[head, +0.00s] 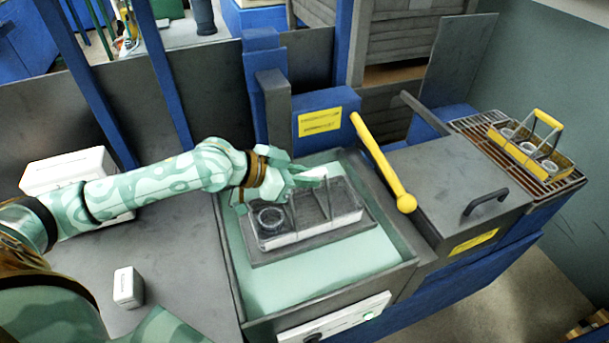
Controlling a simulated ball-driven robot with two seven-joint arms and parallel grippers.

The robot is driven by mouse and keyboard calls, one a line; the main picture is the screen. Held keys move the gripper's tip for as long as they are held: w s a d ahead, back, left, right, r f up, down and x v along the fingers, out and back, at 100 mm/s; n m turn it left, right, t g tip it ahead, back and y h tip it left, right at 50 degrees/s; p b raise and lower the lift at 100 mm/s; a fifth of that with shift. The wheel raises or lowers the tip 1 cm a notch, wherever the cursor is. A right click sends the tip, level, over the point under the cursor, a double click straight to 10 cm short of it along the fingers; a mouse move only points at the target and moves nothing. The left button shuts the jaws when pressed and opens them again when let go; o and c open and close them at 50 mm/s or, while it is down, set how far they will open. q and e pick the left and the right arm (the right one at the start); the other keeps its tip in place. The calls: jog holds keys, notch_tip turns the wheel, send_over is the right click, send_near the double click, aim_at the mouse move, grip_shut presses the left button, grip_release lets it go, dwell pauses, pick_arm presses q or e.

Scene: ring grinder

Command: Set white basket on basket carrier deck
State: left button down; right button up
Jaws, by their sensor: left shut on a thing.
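The white basket (318,226) is a wire-sided tray with a pale base and upright wire handle, and it holds a metal ring (270,219) at its left end. It is over the dark grey carrier deck (284,252) in the tank; I cannot tell whether it rests fully on it. My left gripper (312,178) comes in from the left and is shut on the top of the basket's handle, hiding part of it. My right gripper is not in view.
The tank (330,285) holds pale green liquid. A yellow lever (380,160) stands right of it, beside a grey lidded box (450,190). A yellow-handled basket (535,150) with rings sits on a rack at far right. White boxes (128,287) (70,172) stand on the left bench.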

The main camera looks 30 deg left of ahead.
pick_arm(q)
jog(key=c, duration=1.4)
grip_release()
jog(key=shift+o, duration=0.2)
jog(key=shift+s+a+r, duration=0.1)
jog(key=shift+r, duration=0.05)
jog(key=p+v, duration=0.3)
jog(key=v, duration=0.8)
jog(key=shift+s+r, duration=0.15)
jog(key=shift+s, duration=0.15)
jog(key=shift+a, duration=0.1)
